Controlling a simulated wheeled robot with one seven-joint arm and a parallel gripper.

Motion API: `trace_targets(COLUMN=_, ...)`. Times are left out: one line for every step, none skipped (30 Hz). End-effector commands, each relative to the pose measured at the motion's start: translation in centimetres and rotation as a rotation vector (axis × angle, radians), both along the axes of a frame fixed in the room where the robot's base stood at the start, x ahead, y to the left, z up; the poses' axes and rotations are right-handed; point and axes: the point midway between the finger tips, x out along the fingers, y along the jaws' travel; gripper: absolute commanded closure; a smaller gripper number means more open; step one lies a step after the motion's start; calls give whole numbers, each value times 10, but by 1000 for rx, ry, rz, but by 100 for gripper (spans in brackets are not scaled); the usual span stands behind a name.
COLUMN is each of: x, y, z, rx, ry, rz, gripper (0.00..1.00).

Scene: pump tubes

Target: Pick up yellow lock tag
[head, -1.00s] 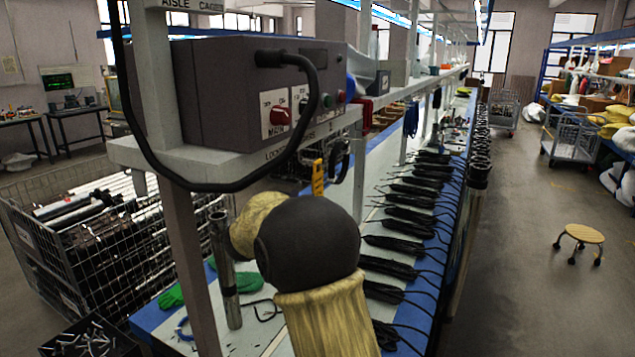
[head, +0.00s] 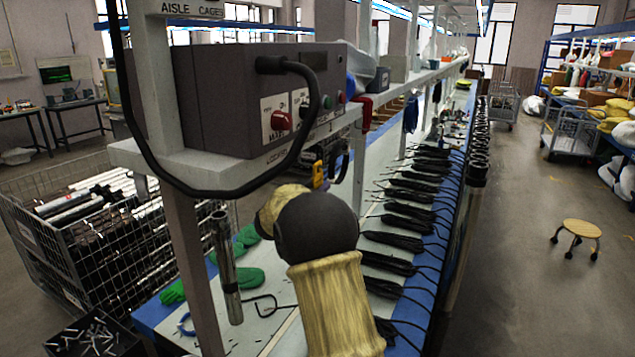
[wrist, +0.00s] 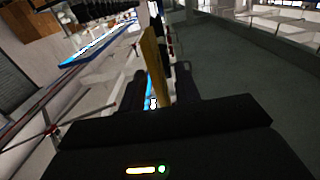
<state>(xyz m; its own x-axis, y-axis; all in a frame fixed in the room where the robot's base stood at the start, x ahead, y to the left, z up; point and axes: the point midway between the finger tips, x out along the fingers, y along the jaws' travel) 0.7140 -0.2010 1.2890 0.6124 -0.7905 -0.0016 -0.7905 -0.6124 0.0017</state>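The yellow lock tag (head: 318,173) hangs below the front edge of the shelf in the head view, just past my arm, with its lower part covered. In the wrist view the yellow tag (wrist: 151,62) stands as a long upright strip between the two dark fingers of my gripper (wrist: 160,88). The fingers look apart, with a gap on the right side of the tag. The tag looks nearer the left finger; I cannot tell if they touch. My gripper's fingers are hidden behind my arm in the head view.
A grey control box (head: 240,95) with a red knob sits on the shelf above, its black cable looping down in front. A metal tube (head: 225,270) stands upright left of my arm. Black cable bundles (head: 390,262) line the bench. A wire cage (head: 85,250) stands at left.

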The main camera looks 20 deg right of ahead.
Motion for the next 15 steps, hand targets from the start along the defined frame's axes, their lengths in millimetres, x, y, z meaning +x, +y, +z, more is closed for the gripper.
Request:
trace_targets(x=4, y=-5, z=2, rx=-1, ry=-1, rz=0, gripper=67)
trace_targets(x=6, y=-6, z=2, rx=-1, ry=-1, rz=1, gripper=67)
trace_targets(x=8, y=-7, z=1, rx=-1, ry=-1, rz=4, gripper=67)
trace_targets(x=9, y=-6, z=1, rx=1, ry=-1, rz=6, gripper=67)
trace_targets(x=10, y=-5, z=1, rx=1, ry=-1, rz=7, gripper=67)
trace_targets(x=10, y=-5, z=0, rx=1, ry=-1, rz=9, gripper=67)
trace_targets(x=10, y=-4, z=0, rx=1, ry=-1, rz=9, gripper=67)
trace_targets(x=10, y=-4, z=0, rx=1, ry=-1, rz=9, gripper=67)
trace_targets(x=10, y=-4, z=0, rx=0, ry=0, rz=9, gripper=67)
trace_targets(x=10, y=-5, z=0, rx=-1, ry=-1, rz=8, gripper=67)
trace_targets(x=10, y=-5, z=0, rx=-1, ry=-1, rz=8, gripper=67)
trace_targets(x=9, y=-6, z=0, rx=-1, ry=-1, rz=7, gripper=67)
trace_targets(x=9, y=-6, z=0, rx=-1, ry=-1, rz=6, gripper=67)
trace_targets(x=9, y=-7, z=0, rx=-1, ry=-1, rz=6, gripper=67)
trace_targets(x=9, y=-7, z=0, rx=-1, ry=-1, rz=5, gripper=67)
